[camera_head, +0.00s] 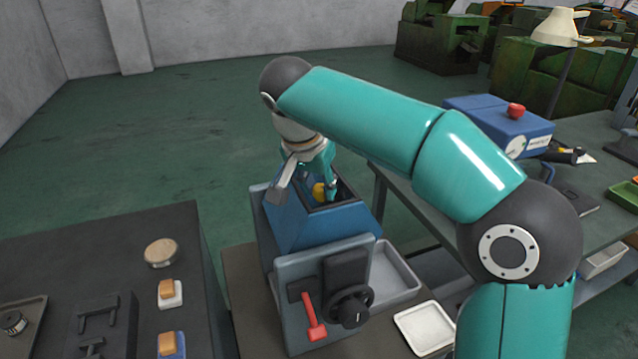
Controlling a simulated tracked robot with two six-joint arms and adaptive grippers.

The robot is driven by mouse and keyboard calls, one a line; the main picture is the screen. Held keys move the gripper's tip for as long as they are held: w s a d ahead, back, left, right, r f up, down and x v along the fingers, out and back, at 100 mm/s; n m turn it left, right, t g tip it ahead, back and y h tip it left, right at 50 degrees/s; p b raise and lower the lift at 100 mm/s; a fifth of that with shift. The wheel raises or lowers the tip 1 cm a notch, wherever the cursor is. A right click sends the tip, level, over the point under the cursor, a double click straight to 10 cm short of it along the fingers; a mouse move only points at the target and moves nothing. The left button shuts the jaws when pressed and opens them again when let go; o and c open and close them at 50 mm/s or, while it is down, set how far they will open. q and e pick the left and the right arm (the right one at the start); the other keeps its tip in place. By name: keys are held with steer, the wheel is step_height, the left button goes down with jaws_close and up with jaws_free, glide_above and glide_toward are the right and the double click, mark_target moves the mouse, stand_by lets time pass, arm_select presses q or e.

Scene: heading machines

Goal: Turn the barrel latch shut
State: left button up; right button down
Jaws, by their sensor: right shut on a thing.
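A blue machine (295,229) with an open top stands in the middle, a grey panel on its front. My right arm reaches over from the right, and my right gripper (322,188) points down into the opening. It is shut on a small yellow part (319,193), which may be the barrel latch; the gripper and the opening's rim partly hide it, so I cannot tell its turn angle. On the front panel are a red lever (313,320), hanging down, and a black knob (350,307). My left gripper is not in view.
A dark bench (110,235) at left holds a round wooden-topped piece (161,252) and small blocks. A grey tray (392,275) and white tray (425,328) lie right of the machine. A bench at right carries a blue box (497,125). Open floor lies behind.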

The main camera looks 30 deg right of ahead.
steer(key=c, duration=0.8)
jaws_free()
steer(key=shift+c, duration=0.2)
steer(key=shift+r, duration=0.1)
steer(key=v, duration=1.1)
steer(key=shift+r, duration=0.3)
steer(key=shift+a, duration=0.15)
